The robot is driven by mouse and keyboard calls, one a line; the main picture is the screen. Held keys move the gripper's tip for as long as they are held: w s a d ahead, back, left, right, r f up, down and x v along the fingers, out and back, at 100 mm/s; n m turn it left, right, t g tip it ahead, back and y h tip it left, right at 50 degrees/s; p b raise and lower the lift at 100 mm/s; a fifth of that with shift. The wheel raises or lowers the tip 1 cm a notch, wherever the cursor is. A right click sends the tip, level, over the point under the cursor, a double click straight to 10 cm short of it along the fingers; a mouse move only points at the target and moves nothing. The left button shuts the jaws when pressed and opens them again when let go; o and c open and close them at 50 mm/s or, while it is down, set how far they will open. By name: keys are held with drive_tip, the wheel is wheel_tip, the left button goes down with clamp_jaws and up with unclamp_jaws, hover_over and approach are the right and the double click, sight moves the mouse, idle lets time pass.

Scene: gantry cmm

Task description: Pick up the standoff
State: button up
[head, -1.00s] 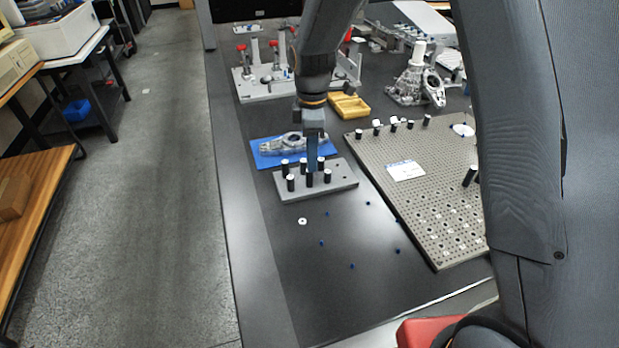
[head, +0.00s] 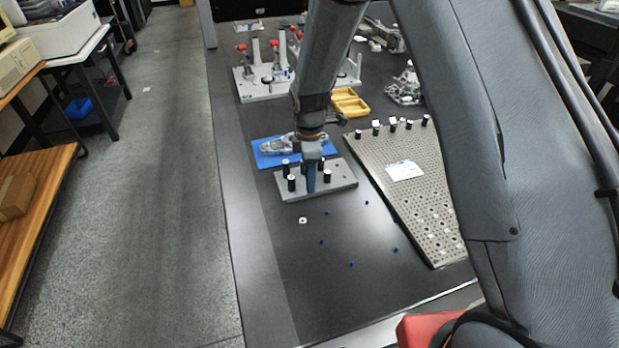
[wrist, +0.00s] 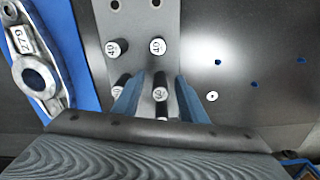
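Several black cylindrical standoffs with white tops stand upright on a grey plate (head: 345,182). In the head view, one standoff (head: 291,184) stands left of my gripper (head: 311,186), and another (head: 327,175) stands to its right. My gripper reaches down among them and hides part of the group. In the wrist view, my gripper (wrist: 158,82) is open, its two blue fingers on either side of a standoff (wrist: 160,95). Two standoffs marked 40, one on the left (wrist: 117,48) and one on the right (wrist: 157,46), stand beyond the fingertips.
A metal casting on a blue mat (head: 265,160) lies just behind the plate. A perforated fixture plate (head: 400,205) with several standoffs lies to the right. A yellow tray (head: 350,103) and a clamp fixture (head: 262,90) stand further back. A washer (head: 303,220) and small blue pieces lie in front.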

drive_tip(key=shift+c, duration=0.5)
clamp_jaws()
